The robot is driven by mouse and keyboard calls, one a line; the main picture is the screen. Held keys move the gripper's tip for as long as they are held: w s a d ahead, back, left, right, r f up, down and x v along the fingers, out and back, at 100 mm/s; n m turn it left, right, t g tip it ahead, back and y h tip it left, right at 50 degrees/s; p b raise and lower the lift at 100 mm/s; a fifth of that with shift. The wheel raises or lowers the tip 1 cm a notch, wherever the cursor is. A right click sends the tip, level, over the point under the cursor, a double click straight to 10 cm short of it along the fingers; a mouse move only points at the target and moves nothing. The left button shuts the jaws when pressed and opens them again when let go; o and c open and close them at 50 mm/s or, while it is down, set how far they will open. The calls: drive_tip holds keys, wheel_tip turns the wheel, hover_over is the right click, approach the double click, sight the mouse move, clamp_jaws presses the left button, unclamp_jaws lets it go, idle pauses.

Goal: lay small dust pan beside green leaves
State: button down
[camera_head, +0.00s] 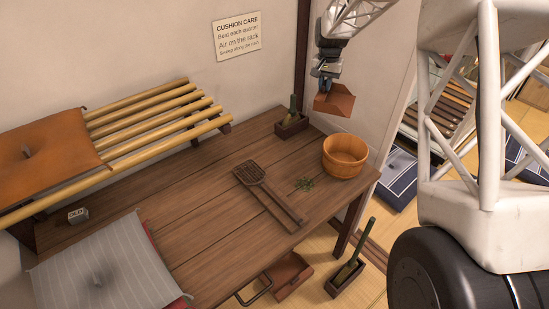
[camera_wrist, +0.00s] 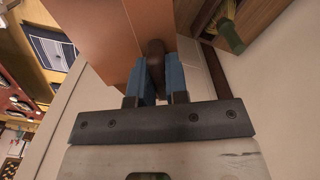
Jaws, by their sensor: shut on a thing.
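The small dust pan (camera_head: 334,100) is orange-brown and hangs from my gripper (camera_head: 326,75) in the air above the back right of the table, over the wooden tub. In the wrist view my gripper's blue fingers (camera_wrist: 160,82) are shut on the dark brown handle, with the pan's flat orange-brown face (camera_wrist: 105,32) beyond. The green leaves (camera_head: 304,184) lie as a small scattered pile on the table, left of the tub and right of the beater. The pan is apart from the leaves and the table.
A wooden tub (camera_head: 345,155) stands at the table's right end. A slatted wooden beater (camera_head: 265,192) lies left of the leaves. A box with a green-handled brush (camera_head: 291,122) stands at the back edge. A grey striped cushion (camera_head: 105,268) is front left. A larger brown pan (camera_head: 287,277) is on the floor.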

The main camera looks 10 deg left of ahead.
drive_tip(key=s+a+f+m, duration=0.1)
drive_tip(key=a+f+m, duration=0.2)
drive_tip(key=a+f, duration=0.3)
drive_tip(key=s+a+f+m, duration=0.2)
drive_tip(key=a+f, duration=0.5)
drive_tip(key=a, duration=0.7)
drive_tip(key=shift+s+f+m, duration=0.2)
drive_tip(key=shift+s+m, duration=0.1)
drive_tip(key=shift+m, duration=0.2)
drive_tip(key=shift+a, duration=0.1)
wheel_tip(320, 180, down, 6)
drive_tip(key=shift+f, duration=0.15)
drive_tip(key=shift+f, duration=1.85)
drive_tip(key=shift+f, duration=0.1)
drive_tip(key=c, duration=1.1)
unclamp_jaws()
